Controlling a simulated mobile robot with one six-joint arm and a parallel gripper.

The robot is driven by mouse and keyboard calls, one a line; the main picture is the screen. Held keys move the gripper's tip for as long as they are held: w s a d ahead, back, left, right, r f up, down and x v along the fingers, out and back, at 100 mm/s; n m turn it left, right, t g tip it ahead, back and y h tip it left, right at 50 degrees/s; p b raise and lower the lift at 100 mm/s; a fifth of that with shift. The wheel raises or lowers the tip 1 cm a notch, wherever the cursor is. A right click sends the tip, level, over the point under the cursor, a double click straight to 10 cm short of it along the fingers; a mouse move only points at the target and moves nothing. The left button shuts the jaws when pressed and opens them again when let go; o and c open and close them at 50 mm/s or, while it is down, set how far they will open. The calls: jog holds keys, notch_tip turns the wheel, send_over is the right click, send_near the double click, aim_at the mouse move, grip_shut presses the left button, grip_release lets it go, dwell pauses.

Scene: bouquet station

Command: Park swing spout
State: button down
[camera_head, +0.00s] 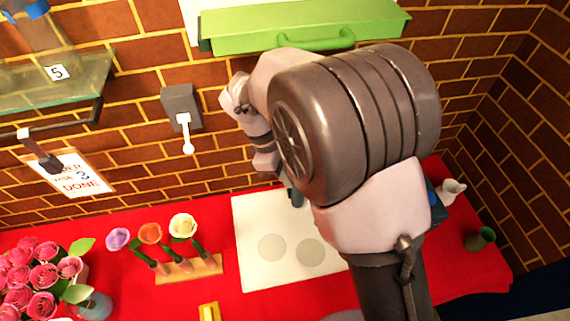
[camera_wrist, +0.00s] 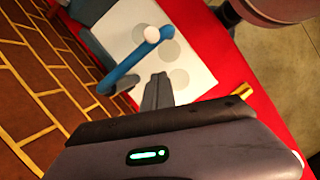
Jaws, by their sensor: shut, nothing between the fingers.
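The blue swing spout (camera_wrist: 126,70) shows in the wrist view as a bent blue tube with a white ball end. It reaches over a white board (camera_wrist: 194,68) marked with grey circles. My gripper (camera_wrist: 157,84) is shut and empty, its fingers just beside the tube in the picture; whether they touch it I cannot tell. In the head view my arm hides most of the spout and gripper. A blue part (camera_head: 434,194) shows right of my arm there; I cannot tell whether it belongs to the spout.
On the red table (camera_head: 345,304) stand a wooden rack (camera_head: 190,270) with several flowers, pink roses (camera_head: 35,277) at the left and a green cup (camera_head: 480,239) at the right. A wall lever (camera_head: 187,140) and a green box (camera_head: 305,25) are on the brick wall.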

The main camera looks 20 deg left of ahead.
jog(key=d, duration=0.1)
jog(key=d+f, duration=0.1)
jog(key=d, duration=0.2)
jog(key=shift+w+d+f, duration=0.15)
jog(key=shift+d+f, duration=0.15)
jog(key=shift+f, duration=0.05)
jog(key=shift+d, duration=0.1)
